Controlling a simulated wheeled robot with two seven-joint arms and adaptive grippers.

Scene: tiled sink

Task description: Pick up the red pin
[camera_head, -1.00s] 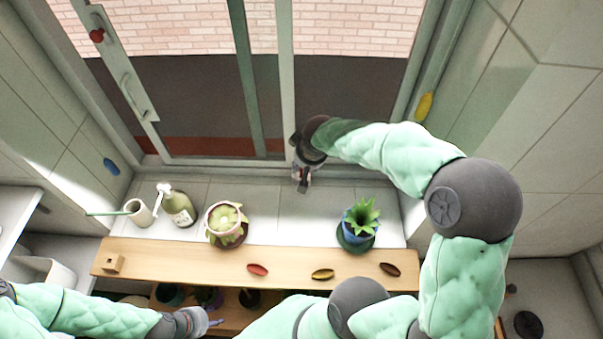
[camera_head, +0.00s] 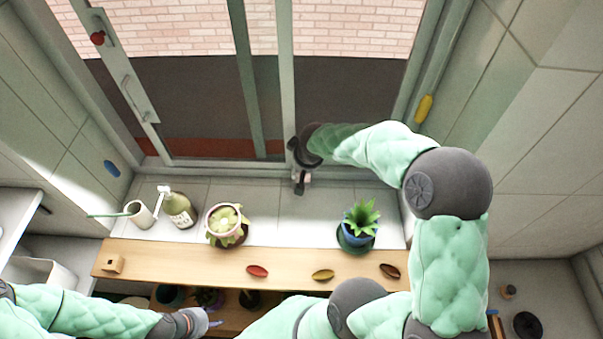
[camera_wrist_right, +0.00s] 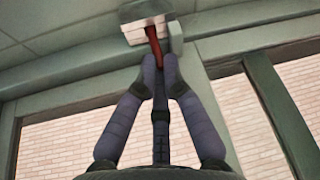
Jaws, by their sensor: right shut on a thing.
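The red pin (camera_wrist_right: 153,44) shows in the right wrist view as a narrow red rod. Its upper end meets a pale block under a grey bracket (camera_wrist_right: 145,14), and its lower end is between the fingertips. My right gripper (camera_wrist_right: 158,70) is shut on it, with its fingers converging there. In the head view my right gripper (camera_head: 300,186) is by the window frame above the tiled ledge, and the pin cannot be made out there. My left gripper (camera_head: 213,323) is low at the front of the wooden shelf, and its finger opening is unclear.
A soap bottle (camera_head: 179,209), a white cup (camera_head: 139,213), a pale potted plant (camera_head: 226,222) and a blue potted plant (camera_head: 360,226) stand on the ledge. Red (camera_head: 257,271), yellow (camera_head: 322,275) and brown (camera_head: 390,270) oval pieces lie on the wooden shelf (camera_head: 180,257).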

